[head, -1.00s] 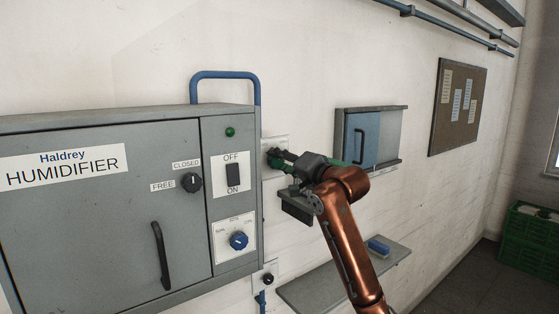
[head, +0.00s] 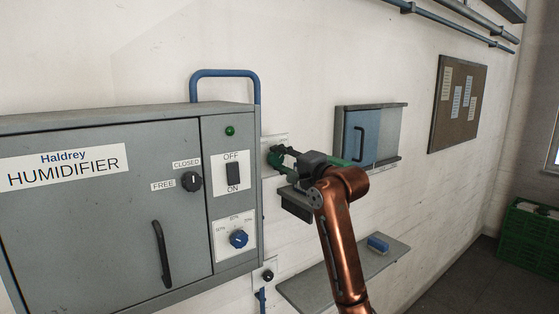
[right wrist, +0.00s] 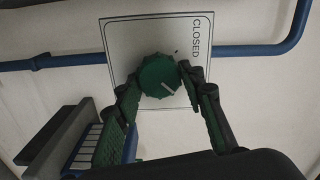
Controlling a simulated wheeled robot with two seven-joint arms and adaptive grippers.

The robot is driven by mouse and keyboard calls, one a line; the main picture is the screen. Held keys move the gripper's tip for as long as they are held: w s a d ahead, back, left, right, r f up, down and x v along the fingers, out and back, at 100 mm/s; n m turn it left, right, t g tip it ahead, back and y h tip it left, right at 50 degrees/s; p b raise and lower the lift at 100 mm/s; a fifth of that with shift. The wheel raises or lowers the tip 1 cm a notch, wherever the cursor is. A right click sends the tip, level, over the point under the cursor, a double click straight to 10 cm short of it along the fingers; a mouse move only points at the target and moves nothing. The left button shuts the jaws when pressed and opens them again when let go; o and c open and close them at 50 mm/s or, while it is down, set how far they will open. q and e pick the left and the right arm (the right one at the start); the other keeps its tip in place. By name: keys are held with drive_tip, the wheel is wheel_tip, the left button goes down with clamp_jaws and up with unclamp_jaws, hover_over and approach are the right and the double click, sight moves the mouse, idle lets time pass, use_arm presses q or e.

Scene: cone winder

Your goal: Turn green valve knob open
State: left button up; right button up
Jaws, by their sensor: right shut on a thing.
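The green valve knob (head: 274,158) is on the wall just right of the grey humidifier cabinet. In the right wrist view the round green knob (right wrist: 158,76) sits on a white plate (right wrist: 125,38) marked CLOSED along its right side. The gripper (right wrist: 158,82) also shows in the right wrist view and partly covers the plate. My left gripper is out of view.
The humidifier cabinet (head: 90,225) with a black knob, switch and blue dial stands close on the left. A small wall cabinet (head: 390,137) with a blue door is right of the gripper. A shelf (head: 320,287) with a blue brush (head: 378,245) lies below.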

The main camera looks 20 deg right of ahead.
drive_tip(key=o, duration=1.2)
drive_tip(key=shift+c, duration=0.2)
drive_tip(key=v, duration=1.2)
